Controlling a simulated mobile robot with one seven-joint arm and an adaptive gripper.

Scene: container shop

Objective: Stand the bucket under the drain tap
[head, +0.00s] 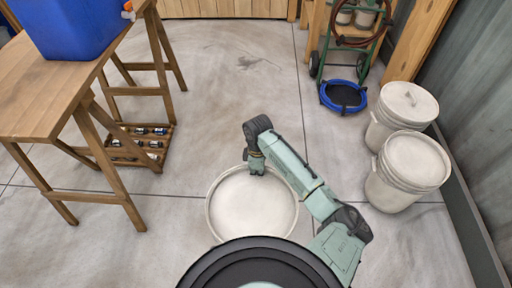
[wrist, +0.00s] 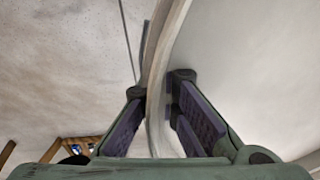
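The white bucket (head: 252,228) stands on the concrete floor near the middle of the head view, just beyond my base. My gripper (head: 256,168) is at its far rim, pointing down. In the wrist view the bucket's rim and wall (wrist: 160,75) run between the two fingers of my gripper (wrist: 158,100). The fingers stand apart, one on each side of the wall, with narrow gaps showing. The drain tap (head: 128,11), white and orange, is on the right side of the blue tank (head: 75,28), at the upper left.
The tank stands on a wooden table (head: 40,100). A low wooden crate (head: 150,163) holding small dark items is on the floor beside it. Two lidded white buckets (head: 408,170) stand at right. A green hand truck (head: 340,50) and blue coil (head: 343,108) are behind.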

